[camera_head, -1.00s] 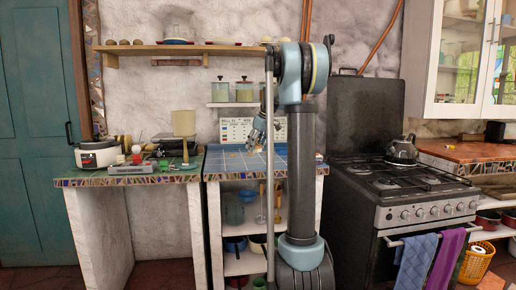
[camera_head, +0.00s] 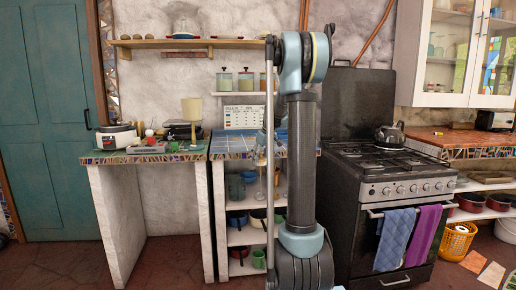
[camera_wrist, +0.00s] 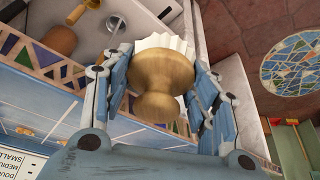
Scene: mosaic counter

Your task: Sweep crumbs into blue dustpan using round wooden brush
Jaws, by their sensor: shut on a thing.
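In the wrist view my gripper (camera_wrist: 158,85) is shut on a round wooden brush (camera_wrist: 160,72), with its fingers on either side of the turned wooden body. Pale, fluted bristles show behind the wood. The brush is held over or beside the mosaic-edged counter; its exact height I cannot tell. In the head view the gripper is mostly hidden behind my own arm, near the blue-tiled counter (camera_head: 232,145). I cannot make out a blue dustpan or crumbs clearly in either view.
A green-topped counter (camera_head: 107,157) at left holds a white cooker (camera_head: 117,137) and small items. The stove (camera_head: 390,180) with a kettle (camera_head: 390,136) stands close at right. Shelves with bowls are under the blue counter. Red floor lies open in front.

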